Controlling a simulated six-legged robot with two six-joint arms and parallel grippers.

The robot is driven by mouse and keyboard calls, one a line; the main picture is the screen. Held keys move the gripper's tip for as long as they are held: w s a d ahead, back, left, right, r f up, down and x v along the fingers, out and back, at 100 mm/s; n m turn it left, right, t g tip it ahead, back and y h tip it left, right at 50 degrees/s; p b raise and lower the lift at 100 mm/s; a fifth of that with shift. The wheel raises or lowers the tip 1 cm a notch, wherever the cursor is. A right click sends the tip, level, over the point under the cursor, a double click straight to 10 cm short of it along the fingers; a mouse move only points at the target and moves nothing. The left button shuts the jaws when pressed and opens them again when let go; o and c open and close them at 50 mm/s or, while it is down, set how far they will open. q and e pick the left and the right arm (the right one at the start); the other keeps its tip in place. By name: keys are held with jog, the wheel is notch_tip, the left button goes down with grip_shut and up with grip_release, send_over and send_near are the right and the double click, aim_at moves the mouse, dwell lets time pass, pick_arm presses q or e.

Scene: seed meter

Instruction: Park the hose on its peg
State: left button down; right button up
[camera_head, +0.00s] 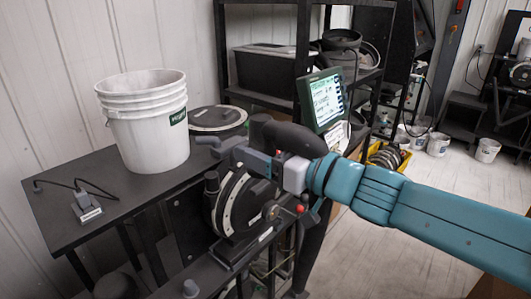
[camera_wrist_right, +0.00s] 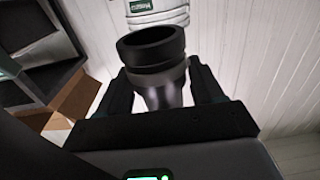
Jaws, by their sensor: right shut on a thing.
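My right gripper (camera_head: 228,150) reaches in from the right over the black seed meter (camera_head: 232,205) with its pale ring. In the right wrist view my right gripper (camera_wrist_right: 158,92) is shut on the black hose end (camera_wrist_right: 152,50), a round cuff with an open mouth and a narrower neck between the fingers. In the head view the held hose end is small and dark and hard to tell from the fingers. I cannot pick out the peg with certainty. My left gripper is not in view.
A white bucket (camera_head: 145,125) stands on the dark bench (camera_head: 60,205), left of my gripper. A small device with a cable (camera_head: 87,207) lies at the bench's left end. A lit display (camera_head: 323,100) stands behind my arm. Shelving (camera_head: 262,72) fills the back. Open floor (camera_head: 375,260) lies at right.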

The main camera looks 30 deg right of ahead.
jog(key=shift+a+r+y, duration=0.3)
jog(key=shift+r, duration=0.35)
notch_tip(320, 180, down, 2)
jog(key=w+a+f+n+g+y+b, duration=0.1)
jog(key=w+a, duration=0.2)
jog(key=n+g+y+b, duration=0.3)
jog(key=n+y+b, duration=0.15)
jog(key=b, duration=0.25)
send_over(190, 283)
jog(key=shift+m, duration=0.35)
notch_tip(190, 283, down, 32)
jog(key=shift+f, duration=0.9)
jog(key=shift+f+b, duration=0.8)
jog(key=shift+f, duration=0.45)
notch_tip(190, 283, down, 4)
jog(key=b, duration=0.4)
jog(key=shift+r, duration=0.1)
jog(key=shift+b, duration=0.4)
